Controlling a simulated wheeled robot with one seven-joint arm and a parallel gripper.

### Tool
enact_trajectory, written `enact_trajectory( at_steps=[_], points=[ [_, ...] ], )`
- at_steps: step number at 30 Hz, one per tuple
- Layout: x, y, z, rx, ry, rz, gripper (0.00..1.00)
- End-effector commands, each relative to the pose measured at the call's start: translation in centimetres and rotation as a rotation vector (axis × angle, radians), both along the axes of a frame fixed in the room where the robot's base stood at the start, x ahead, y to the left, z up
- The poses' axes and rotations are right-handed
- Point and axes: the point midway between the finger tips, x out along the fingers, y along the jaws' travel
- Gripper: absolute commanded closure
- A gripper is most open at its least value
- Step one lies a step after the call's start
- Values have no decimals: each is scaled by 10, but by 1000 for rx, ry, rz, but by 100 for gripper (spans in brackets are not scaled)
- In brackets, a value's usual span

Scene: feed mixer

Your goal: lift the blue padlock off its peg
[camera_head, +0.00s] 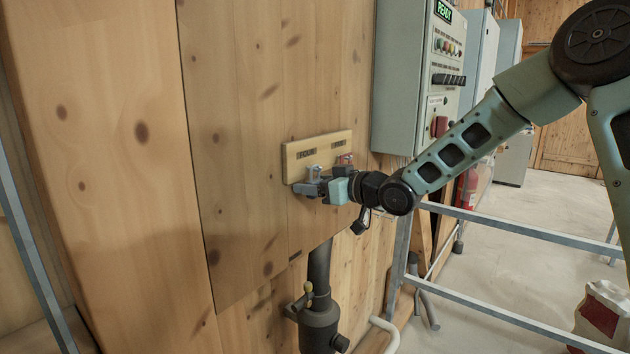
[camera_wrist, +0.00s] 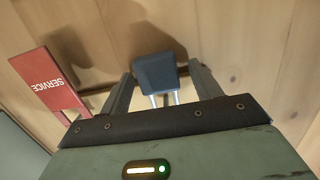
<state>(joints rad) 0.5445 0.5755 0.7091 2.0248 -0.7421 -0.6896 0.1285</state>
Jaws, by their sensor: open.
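The blue padlock (camera_wrist: 155,72) shows in the wrist view as a dark slate-blue body with two pale shackle legs. It lies between the two fingers of my gripper (camera_wrist: 161,76), which are open, with a visible gap on the right side. In the head view my gripper (camera_head: 318,187) is at the wooden peg board (camera_head: 322,144) on the wall, under its left label. The padlock is mostly hidden by my gripper there. The peg and the top of the shackle are hidden from me.
A red SERVICE tag (camera_wrist: 49,82) hangs close beside my gripper in the wrist view. A grey control cabinet (camera_head: 408,75) is right of the board. A dark pipe (camera_head: 319,290) runs below it. A metal railing (camera_head: 500,224) stands under my arm.

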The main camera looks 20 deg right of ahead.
Motion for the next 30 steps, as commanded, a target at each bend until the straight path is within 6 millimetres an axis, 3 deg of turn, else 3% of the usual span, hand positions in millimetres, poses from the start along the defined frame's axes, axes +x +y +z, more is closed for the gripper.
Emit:
enact_trajectory(
  at_steps=[10, 15, 16, 30],
  points=[
    [3, 2, -1, -1, -1, -1, 36],
    [3, 2, -1, -1, -1, -1, 84],
    [3, 2, -1, -1, -1, -1, 86],
    [3, 2, 9, 0, -2, -1, 86]
  ],
)
